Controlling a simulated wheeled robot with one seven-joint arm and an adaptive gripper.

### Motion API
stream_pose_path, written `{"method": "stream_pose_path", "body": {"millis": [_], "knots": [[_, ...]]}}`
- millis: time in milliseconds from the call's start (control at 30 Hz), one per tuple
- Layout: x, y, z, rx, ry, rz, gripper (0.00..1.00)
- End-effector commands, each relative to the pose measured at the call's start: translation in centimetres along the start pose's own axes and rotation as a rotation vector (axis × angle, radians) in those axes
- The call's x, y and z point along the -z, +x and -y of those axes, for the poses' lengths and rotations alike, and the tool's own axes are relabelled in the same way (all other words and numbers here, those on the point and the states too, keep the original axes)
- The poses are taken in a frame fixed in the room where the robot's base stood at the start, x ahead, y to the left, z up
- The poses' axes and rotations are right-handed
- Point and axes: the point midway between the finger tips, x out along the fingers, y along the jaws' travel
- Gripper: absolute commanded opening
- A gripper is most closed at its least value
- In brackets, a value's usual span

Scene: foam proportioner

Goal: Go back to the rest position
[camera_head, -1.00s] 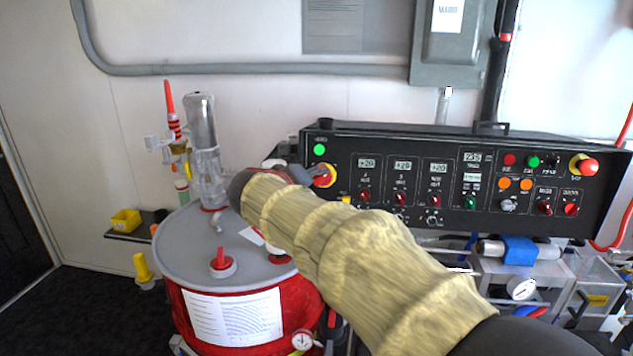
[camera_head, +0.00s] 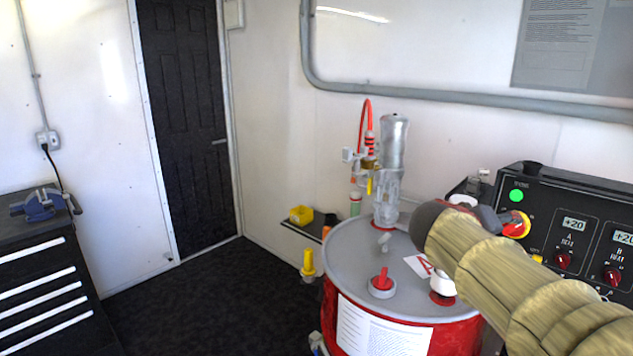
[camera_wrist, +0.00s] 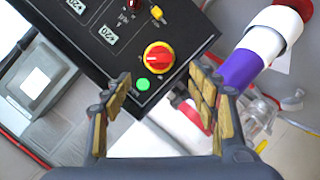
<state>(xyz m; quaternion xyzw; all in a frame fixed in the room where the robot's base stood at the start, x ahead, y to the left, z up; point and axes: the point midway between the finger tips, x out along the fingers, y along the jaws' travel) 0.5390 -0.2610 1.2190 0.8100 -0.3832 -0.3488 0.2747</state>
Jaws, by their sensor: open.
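My arm, in a tan sleeve, reaches in from the lower right of the head view. My gripper (camera_head: 482,212) is small there, in front of the left end of the black control panel (camera_head: 536,188). In the wrist view my gripper (camera_wrist: 160,84) is open, its two padded fingers apart with nothing held between them. The red-and-yellow rotary knob (camera_wrist: 158,57) lies beyond the fingertips, next to a lit green lamp (camera_wrist: 143,84). The knob (camera_head: 516,225) also shows just right of the gripper in the head view.
A red drum (camera_head: 455,338) with a grey lid and a metal pump (camera_head: 391,160) stands below and left of my gripper. A tool cabinet (camera_head: 45,290) with a blue vise (camera_head: 42,204) is at far left. The dark floor (camera_head: 200,305) between is clear.

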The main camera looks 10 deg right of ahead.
Motion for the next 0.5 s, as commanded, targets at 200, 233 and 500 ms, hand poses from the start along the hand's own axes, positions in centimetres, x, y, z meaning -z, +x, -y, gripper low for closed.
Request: {"method": "stream_pose_path", "body": {"millis": [200, 233, 500], "knots": [[-6.6, -0.6, 5.8, 0.180, -0.120, 0.141, 0.59], [-8.0, -1.2, 6.7, 0.220, -0.129, 0.166, 0.59], [-18.2, -12.7, 12.9, 0.633, -0.109, 0.306, 0.59]]}}
